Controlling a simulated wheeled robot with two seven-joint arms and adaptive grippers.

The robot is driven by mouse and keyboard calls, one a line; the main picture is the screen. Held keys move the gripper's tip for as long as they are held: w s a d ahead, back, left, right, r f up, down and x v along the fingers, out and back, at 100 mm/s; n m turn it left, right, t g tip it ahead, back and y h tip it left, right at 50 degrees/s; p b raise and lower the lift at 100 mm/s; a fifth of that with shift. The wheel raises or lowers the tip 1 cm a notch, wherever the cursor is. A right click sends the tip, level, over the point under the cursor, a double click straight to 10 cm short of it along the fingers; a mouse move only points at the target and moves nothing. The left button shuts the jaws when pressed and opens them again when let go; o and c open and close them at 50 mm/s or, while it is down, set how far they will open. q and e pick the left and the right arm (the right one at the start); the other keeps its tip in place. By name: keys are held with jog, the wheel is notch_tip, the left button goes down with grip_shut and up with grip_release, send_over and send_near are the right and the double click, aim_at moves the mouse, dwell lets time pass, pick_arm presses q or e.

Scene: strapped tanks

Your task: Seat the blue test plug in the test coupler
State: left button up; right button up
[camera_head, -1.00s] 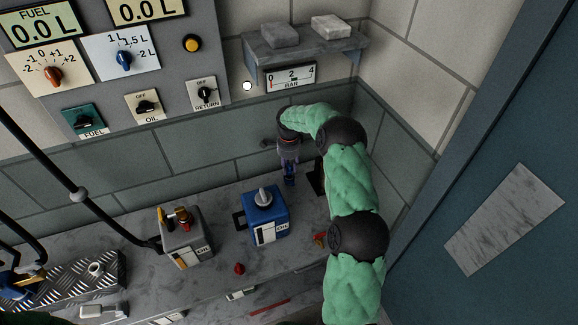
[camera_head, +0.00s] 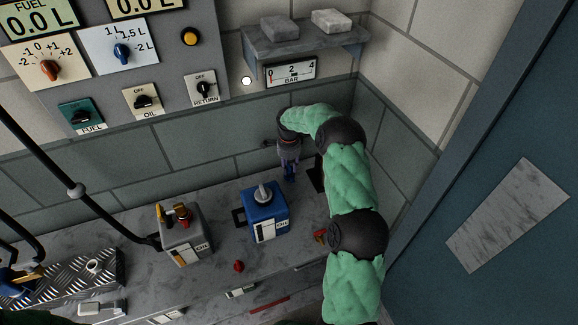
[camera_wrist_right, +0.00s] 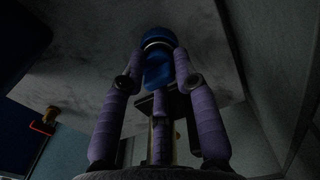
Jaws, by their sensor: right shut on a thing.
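The blue test plug (camera_head: 290,173) is held by my right gripper (camera_head: 289,158), just above the back of the bench near the wall. In the right wrist view the plug (camera_wrist_right: 158,68) sits between the purple fingers of the gripper (camera_wrist_right: 157,75), which are shut on it. Its far end reaches toward the grey bench top. A dark upright piece (camera_head: 316,176) stands just right of the plug in the head view. I cannot tell whether it belongs to the test coupler, and I cannot clearly pick out the coupler. My left gripper is not in view.
A red knob (camera_head: 238,266) and a small red-yellow piece (camera_head: 320,236) are on the bench. A shelf (camera_head: 300,45) and a bar gauge (camera_head: 290,72) are above.

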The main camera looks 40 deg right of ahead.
jog(key=shift+f, duration=0.5)
jog(key=o, duration=1)
jog(key=shift+c, duration=0.2)
jog(key=shift+r, duration=0.1)
notch_tip(320, 180, up, 12)
jog(key=shift+o, duration=0.3)
jog(key=o, duration=0.8)
